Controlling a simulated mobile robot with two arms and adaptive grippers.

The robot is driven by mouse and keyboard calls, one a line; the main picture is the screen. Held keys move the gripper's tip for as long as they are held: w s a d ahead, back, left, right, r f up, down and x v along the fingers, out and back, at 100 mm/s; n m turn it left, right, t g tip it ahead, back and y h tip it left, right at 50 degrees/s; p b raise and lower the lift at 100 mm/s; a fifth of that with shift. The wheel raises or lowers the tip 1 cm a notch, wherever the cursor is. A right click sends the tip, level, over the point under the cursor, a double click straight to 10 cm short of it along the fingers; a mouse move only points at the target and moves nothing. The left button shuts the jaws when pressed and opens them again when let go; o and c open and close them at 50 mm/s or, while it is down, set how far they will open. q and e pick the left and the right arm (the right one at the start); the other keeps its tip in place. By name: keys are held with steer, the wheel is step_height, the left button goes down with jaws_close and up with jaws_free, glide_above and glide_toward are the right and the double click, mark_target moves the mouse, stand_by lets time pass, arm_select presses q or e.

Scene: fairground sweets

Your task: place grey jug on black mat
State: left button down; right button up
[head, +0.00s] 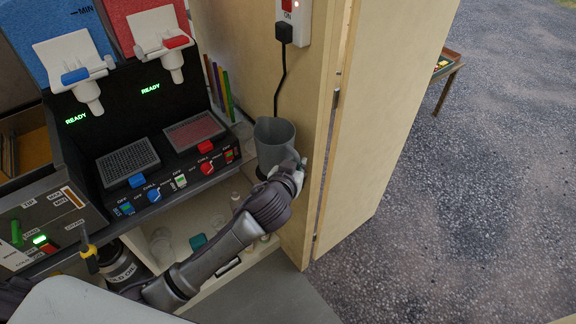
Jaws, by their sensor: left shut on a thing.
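The grey jug (274,136) stands upright at the right of the slush machine, close to the wooden panel. My left gripper (294,167) is shut on the jug at its lower right side, and the fingers are partly hidden. A small dark edge (262,173) shows just under the jug; it may be the black mat, mostly covered by jug and gripper. I cannot tell whether the jug touches it. My right gripper is not in view.
The black two-spout machine (117,122) with drip grilles and switches stands left of the jug. A power box with a plug (284,32) and hanging cable is above. A shelf with glasses (161,244) lies below. The wooden panel (318,120) closes off the right.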

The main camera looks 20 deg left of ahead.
arm_select(q)
steer(key=w+f, duration=0.1)
steer(key=f, duration=0.1)
steer(key=w+a+f, duration=0.1)
steer(key=f, duration=0.1)
steer(key=w+a+f+p, duration=0.1)
steer(key=f, duration=0.1)
steer(key=shift+a, duration=0.25)
steer(key=shift+f, duration=0.25)
steer(key=shift+f, duration=0.2)
steer(key=c, duration=1.2)
jaws_free()
steer(key=shift+o, duration=0.2)
